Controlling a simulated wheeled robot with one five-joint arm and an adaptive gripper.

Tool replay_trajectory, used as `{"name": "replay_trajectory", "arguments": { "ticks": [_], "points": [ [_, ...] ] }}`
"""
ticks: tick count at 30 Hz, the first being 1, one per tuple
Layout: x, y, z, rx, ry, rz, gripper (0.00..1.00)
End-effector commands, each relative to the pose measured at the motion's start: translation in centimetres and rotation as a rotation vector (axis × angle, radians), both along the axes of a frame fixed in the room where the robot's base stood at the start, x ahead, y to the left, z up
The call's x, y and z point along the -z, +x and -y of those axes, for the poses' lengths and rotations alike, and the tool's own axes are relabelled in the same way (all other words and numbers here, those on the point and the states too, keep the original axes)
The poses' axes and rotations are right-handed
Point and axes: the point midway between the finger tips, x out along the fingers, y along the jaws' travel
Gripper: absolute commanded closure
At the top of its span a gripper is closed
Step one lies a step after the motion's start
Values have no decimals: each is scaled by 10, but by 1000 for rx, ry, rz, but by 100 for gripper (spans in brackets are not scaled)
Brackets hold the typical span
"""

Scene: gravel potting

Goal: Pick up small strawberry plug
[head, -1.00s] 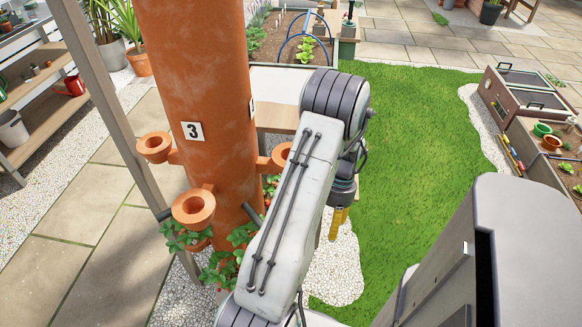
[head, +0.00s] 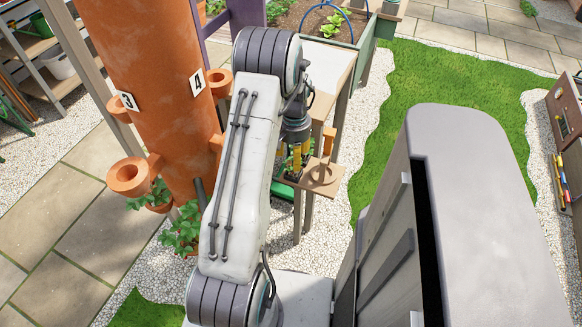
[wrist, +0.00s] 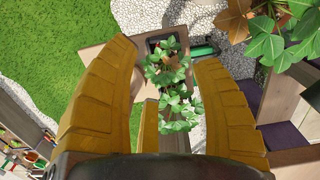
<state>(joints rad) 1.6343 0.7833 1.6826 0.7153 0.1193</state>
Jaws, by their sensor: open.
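Several small leafy strawberry plugs (wrist: 178,112) stand in a row in a dark tray (wrist: 152,43) on a wooden stand (wrist: 98,57). In the wrist view they lie below and between the fingers of my gripper (wrist: 169,60). The gripper is open, its yellow fingers on either side of the leaves, with nothing held. I cannot tell how far the fingertips are above the plants, or which plug is the smallest. In the head view my gripper (head: 296,157) hangs over the stand, and my arm partly hides the tray.
A terracotta tower (head: 150,90) with cup-like pockets (head: 128,176) and number plates 3 and 4 stands at the left. A wooden bench (head: 325,75) stands behind my gripper. Larger leaves (wrist: 285,35) show at the wrist view's upper right. Grass (head: 400,130) lies to the right.

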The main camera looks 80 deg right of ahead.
Motion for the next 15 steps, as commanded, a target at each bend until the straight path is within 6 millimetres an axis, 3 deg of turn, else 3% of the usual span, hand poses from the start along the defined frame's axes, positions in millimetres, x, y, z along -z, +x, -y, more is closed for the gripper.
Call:
{"name": "replay_trajectory", "arguments": {
  "ticks": [5,15],
  "points": [
    [1,-1,9,43,-37,-4,42],
    [24,0,10,61,-39,-4,42]
  ]
}}
